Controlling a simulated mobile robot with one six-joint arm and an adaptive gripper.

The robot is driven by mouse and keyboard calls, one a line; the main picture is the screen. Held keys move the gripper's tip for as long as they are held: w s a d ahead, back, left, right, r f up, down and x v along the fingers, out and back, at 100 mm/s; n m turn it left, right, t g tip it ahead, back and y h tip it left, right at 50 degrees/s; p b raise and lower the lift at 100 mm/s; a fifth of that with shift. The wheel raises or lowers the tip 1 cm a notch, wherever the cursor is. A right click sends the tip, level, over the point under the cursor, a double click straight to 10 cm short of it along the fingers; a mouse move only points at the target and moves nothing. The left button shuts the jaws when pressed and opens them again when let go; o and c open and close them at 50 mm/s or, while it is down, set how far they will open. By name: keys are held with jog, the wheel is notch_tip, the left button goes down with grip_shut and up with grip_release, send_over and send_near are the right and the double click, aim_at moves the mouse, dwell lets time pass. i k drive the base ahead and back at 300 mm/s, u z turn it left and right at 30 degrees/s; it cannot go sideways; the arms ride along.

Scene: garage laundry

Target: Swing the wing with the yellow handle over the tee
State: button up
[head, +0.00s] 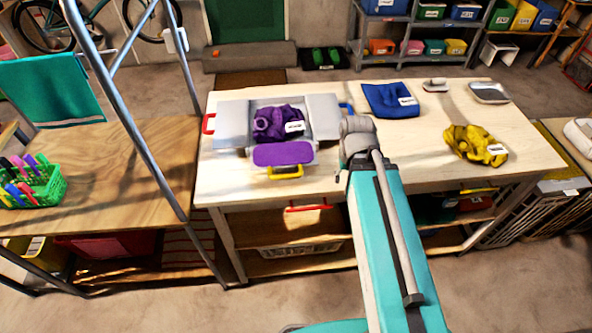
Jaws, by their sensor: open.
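A grey folding board lies on the pale worktable, with a left wing (232,125) that has a red handle (209,123) and a right wing (323,116) beside a blue handle (346,107). The wing with the yellow handle (285,172) lies flat at the near side, its handle toward me. A flat purple part of the tee covers most of this wing. The rest of the purple tee (279,123) lies bunched on the middle panel, with a white label. My gripper (340,177) is open, right of the yellow handle and apart from it, mostly hidden by my wrist.
A blue folded cloth (390,100), a yellow cloth (475,145) and a metal tray (489,93) lie right on the worktable (420,175). A metal frame (128,110) stands left. A side table holds a green basket of pens (35,185).

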aim_at(268, 157)
jog(key=z, duration=0.45)
jog(key=k, duration=1.4)
jog(key=u, duration=0.65)
jog(key=i, duration=0.5)
jog(key=z, duration=0.05)
